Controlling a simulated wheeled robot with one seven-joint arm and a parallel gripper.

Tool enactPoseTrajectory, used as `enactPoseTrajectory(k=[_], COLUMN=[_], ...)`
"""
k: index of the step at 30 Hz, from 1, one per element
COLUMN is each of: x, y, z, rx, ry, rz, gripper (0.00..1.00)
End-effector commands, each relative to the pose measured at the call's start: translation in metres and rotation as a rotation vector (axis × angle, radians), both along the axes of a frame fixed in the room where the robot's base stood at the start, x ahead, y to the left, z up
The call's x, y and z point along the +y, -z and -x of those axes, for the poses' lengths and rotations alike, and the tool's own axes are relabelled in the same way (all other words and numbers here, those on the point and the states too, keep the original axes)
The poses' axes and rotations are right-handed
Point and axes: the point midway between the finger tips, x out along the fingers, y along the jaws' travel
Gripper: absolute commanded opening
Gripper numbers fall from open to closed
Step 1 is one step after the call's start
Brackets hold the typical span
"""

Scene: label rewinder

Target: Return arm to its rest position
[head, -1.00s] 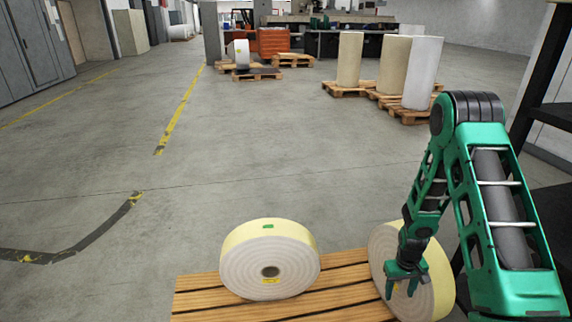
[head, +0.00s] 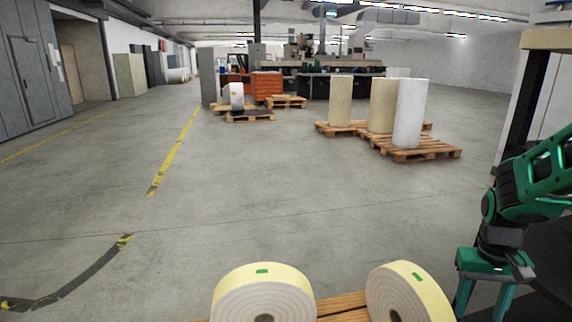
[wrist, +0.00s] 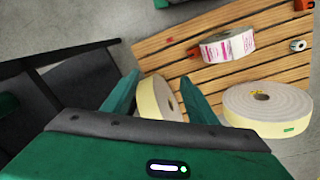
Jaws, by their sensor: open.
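My green arm is folded at the right edge of the head view. My gripper (head: 482,300) points down with its fingers apart and nothing between them, just right of the right-hand label roll. In the wrist view, my gripper (wrist: 158,95) shows two spread green fingers with part of a cream roll (wrist: 160,98) seen in the gap beyond them. The fingers look clear of that roll. The fingertips are partly cut off or hard to see at the bottom of the head view.
The wrist view also shows a smaller white-and-pink roll (wrist: 228,46) there. A dark frame (head: 525,100) rises at the right. Loaded pallets (head: 415,152) stand farther back; open floor lies between.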

Motion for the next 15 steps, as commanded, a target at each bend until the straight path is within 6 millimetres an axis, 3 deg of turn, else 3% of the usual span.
enactPoseTrajectory(k=[6,15], x=[0.008,0.026], y=[-0.041,-0.069], z=[0.061,0.131], rx=[-0.019,-0.033], ry=[0.090,0.182], rz=[-0.030,-0.082], gripper=[0.53,0.53])
